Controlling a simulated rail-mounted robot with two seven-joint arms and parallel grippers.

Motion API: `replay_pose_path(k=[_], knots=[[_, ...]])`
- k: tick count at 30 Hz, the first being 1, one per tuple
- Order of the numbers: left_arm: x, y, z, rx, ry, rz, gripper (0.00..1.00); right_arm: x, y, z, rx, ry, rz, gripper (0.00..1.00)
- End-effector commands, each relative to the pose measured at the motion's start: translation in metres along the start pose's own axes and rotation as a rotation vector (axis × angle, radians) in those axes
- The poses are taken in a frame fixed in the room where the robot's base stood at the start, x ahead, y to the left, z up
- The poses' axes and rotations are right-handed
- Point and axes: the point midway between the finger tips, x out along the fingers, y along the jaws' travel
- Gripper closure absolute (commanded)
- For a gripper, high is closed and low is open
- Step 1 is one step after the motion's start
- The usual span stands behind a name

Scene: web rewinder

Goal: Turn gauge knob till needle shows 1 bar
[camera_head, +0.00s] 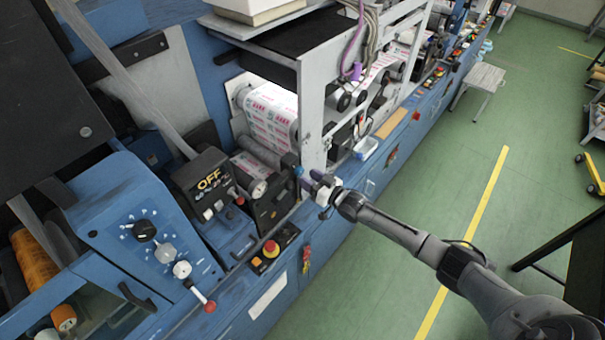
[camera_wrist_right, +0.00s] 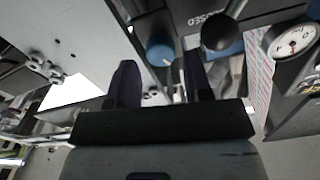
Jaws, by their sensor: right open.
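The round white gauge (camera_head: 258,189) sits on the dark unit beside the printed web; in the right wrist view, the gauge (camera_wrist_right: 293,41) is at the upper right. Its needle is too small to read for certain. A blue round knob (camera_head: 299,171) is just left of my right gripper (camera_head: 312,178). In the right wrist view, the blue knob (camera_wrist_right: 160,50) is ahead of the gap between the fingers of my right gripper (camera_wrist_right: 160,78). The gripper is open, and I see no grip on the knob. My left gripper is not in view.
A black ball-ended lever (camera_wrist_right: 219,33) stands right of the blue knob, near a partly hidden label. A grey upright frame (camera_head: 312,110) is close behind the right gripper. A red emergency button (camera_head: 271,247) is below.

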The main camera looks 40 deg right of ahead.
Motion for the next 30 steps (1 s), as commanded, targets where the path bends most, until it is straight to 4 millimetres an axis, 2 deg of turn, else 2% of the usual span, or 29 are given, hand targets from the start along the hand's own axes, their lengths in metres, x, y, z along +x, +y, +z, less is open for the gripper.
replay_pose_path(k=[3, 9, 23, 30], knots=[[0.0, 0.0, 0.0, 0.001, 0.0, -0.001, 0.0, 0.015, 0.0, 0.0, 0.0, 0.001, 0.001, 0.54], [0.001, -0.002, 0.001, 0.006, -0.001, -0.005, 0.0, 0.028, 0.0, 0.0, 0.001, 0.0, 0.001, 0.54], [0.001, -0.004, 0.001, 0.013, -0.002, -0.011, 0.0, 0.033, 0.0, 0.0, 0.0, -0.001, 0.0, 0.54], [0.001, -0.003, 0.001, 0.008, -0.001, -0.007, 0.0, 0.033, 0.0, 0.0, 0.0, 0.0, 0.0, 0.77]])
